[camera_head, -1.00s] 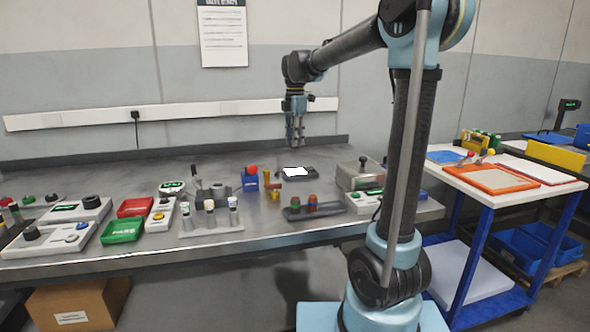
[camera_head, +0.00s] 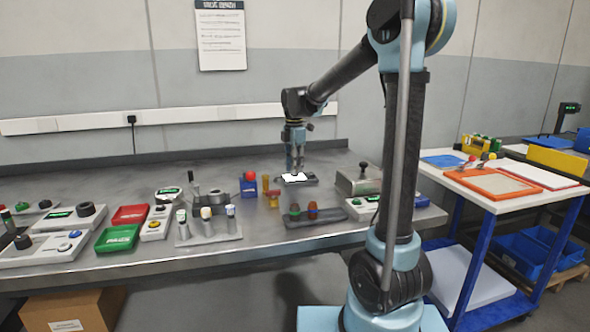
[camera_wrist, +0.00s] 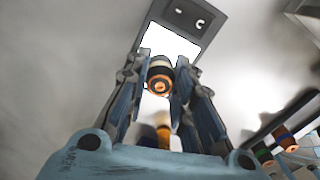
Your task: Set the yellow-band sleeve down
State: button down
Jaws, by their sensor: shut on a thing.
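My gripper (camera_wrist: 160,88) is shut on a small round sleeve (camera_wrist: 160,72) with a dark body, a pale yellowish band and an orange end facing the wrist camera. The sleeve is between the fingertips, over the bright white plate (camera_wrist: 172,42) of a dark flat device (camera_wrist: 208,12). Whether it touches the plate cannot be told. In the head view my gripper (camera_head: 295,168) points down at the white plate (camera_head: 294,177), and the sleeve is too small to make out.
An amber cylinder (camera_head: 266,183) and a blue block with a red ball (camera_head: 249,184) stand left of the device. A dark rack (camera_head: 316,217) with green and orange-brown pieces is in front. A metal box with a knob (camera_head: 358,180) is at right.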

jog(key=shift+f, duration=0.25)
jog(key=c, duration=1.4)
grip_release()
jog(key=shift+f, duration=0.1)
jog(key=shift+o, duration=0.2)
notch_tip(320, 180, up, 12)
